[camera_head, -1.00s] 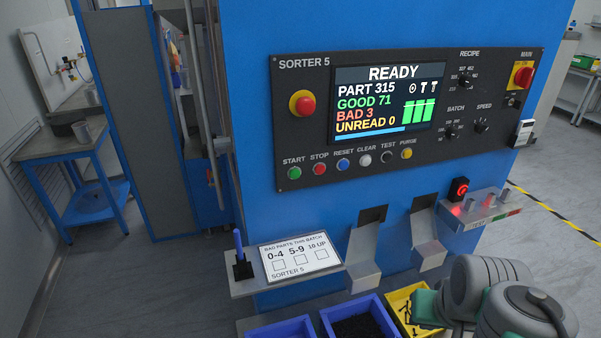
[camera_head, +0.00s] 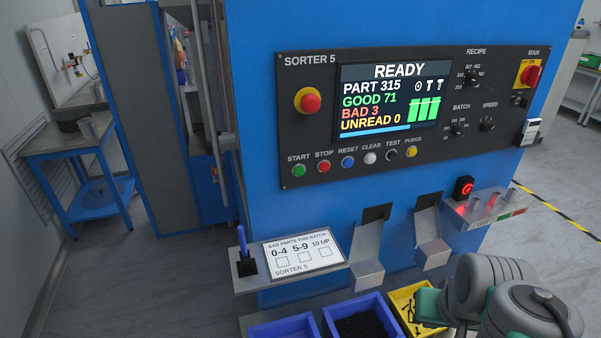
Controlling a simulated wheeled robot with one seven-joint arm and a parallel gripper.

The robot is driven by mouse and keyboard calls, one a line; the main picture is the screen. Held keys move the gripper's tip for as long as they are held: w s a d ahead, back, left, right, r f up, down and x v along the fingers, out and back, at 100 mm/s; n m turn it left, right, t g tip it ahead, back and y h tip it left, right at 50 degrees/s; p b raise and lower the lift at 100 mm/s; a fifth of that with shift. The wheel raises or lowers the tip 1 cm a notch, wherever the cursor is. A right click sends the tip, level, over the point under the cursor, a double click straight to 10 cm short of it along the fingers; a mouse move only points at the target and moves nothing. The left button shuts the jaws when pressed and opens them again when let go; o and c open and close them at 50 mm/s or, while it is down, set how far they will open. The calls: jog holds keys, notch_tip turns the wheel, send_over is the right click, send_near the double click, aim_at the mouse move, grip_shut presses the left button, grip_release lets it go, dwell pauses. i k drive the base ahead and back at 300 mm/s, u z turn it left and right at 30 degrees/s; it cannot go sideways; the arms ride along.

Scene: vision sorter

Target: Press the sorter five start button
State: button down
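The Sorter 5 control panel (camera_head: 290,110) is on the front of a blue machine. Its green start button (camera_head: 299,170) is at the left end of the bottom row, under the label START. Beside it are the red stop button (camera_head: 324,166), the blue reset button (camera_head: 348,162) and several others. The screen (camera_head: 393,98) reads READY, part 315, good 71, bad 3, unread 0. Grey links of my arm show at the bottom right, well below and right of the start button. My gripper is not visible.
A red emergency knob (camera_head: 310,102) sits above the start button. Below, a shelf (camera_head: 244,284) holds a pen and a bad-parts card (camera_head: 304,254). Metal chutes (camera_head: 368,250), blue bins (camera_head: 284,328) and a yellow bin (camera_head: 406,296) stand in front. A blue side table (camera_head: 72,146) is at left.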

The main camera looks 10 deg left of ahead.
aim_at(299, 170)
jog(key=u, duration=0.2)
jog(key=k, duration=0.5)
jog(key=u, duration=0.6)
jog(key=k, duration=0.85)
jog(key=u, duration=0.2)
jog(key=i, duration=0.65)
jog(key=u, duration=0.7)
jog(key=i, duration=0.7)
jog(key=u, duration=0.8)
